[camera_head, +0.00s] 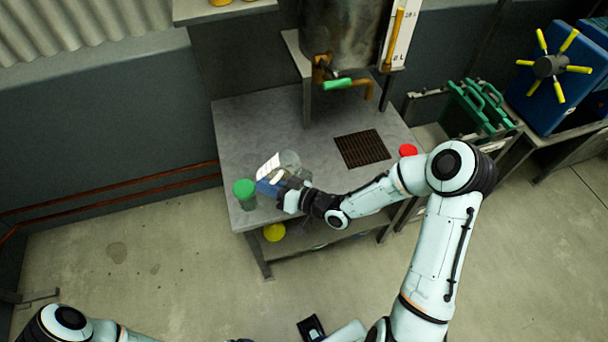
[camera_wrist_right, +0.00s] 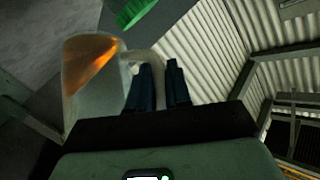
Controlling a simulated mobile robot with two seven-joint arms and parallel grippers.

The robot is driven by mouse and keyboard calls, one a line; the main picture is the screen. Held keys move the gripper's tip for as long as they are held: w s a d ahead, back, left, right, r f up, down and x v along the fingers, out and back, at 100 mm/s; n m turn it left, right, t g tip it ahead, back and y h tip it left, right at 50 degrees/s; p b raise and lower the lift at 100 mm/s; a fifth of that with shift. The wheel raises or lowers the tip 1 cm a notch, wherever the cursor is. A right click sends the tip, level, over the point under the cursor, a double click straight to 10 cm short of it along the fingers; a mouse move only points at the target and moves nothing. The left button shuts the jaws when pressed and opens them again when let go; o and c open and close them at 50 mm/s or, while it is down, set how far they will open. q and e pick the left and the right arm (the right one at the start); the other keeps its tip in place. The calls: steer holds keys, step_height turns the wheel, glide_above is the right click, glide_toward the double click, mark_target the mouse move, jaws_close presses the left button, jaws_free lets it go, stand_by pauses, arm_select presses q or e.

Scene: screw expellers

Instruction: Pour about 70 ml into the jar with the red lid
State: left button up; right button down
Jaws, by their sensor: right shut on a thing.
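The red lid (camera_head: 408,150) shows at the right end of the metal table; the jar below it is mostly hidden by my right arm. My right gripper (camera_head: 285,190) is over the table's left part, well away from the red lid. In the right wrist view its dark fingers (camera_wrist_right: 158,88) are shut on the handle of a translucent jug (camera_wrist_right: 92,90). An orange patch shows in the jug; I cannot tell whether it is liquid or a reflection. In the head view the clear jug (camera_head: 290,160) is beside the gripper.
A green-lidded jar (camera_head: 243,193) stands close left of the right gripper. A yellow lid (camera_head: 274,232) is lower, by the under-shelf. A metal tank (camera_head: 341,35) with a green-handled tap (camera_head: 337,84) stands above the table, near a dark drain grate (camera_head: 361,149).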

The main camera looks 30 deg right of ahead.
arm_select(q)
steer(key=shift+w, duration=0.15)
arm_select(e)
steer(key=shift+w, duration=0.15)
stand_by(0.4)
arm_select(q)
steer(key=shift+f, duration=0.1)
arm_select(e)
steer(key=shift+a+f+h, duration=0.25)
steer(key=shift+f+h, duration=0.05)
steer(key=shift+w+f+n+g, duration=0.1)
steer(key=shift+n+g, duration=0.2)
arm_select(q)
step_height(320, 180, down, 6)
steer(key=s+b, duration=0.2)
steer(key=b, duration=0.4)
steer(key=w+r+p, duration=0.4)
steer(key=r+p, duration=0.4)
steer(key=r, duration=0.1)
steer(key=shift+r+p, duration=0.2)
steer(key=shift+p, duration=0.1)
arm_select(e)
steer(key=a+g+h, duration=0.1)
steer(key=w+a+r+n+g+h, duration=0.1)
steer(key=a+g+h, duration=0.1)
steer(key=w+a+r+n+g+h, duration=0.1)
steer(key=h, duration=0.1)
steer(key=shift+w+a+r+g, duration=0.1)
steer(key=shift+a+r+g, duration=0.1)
steer(key=shift+a+g, duration=0.1)
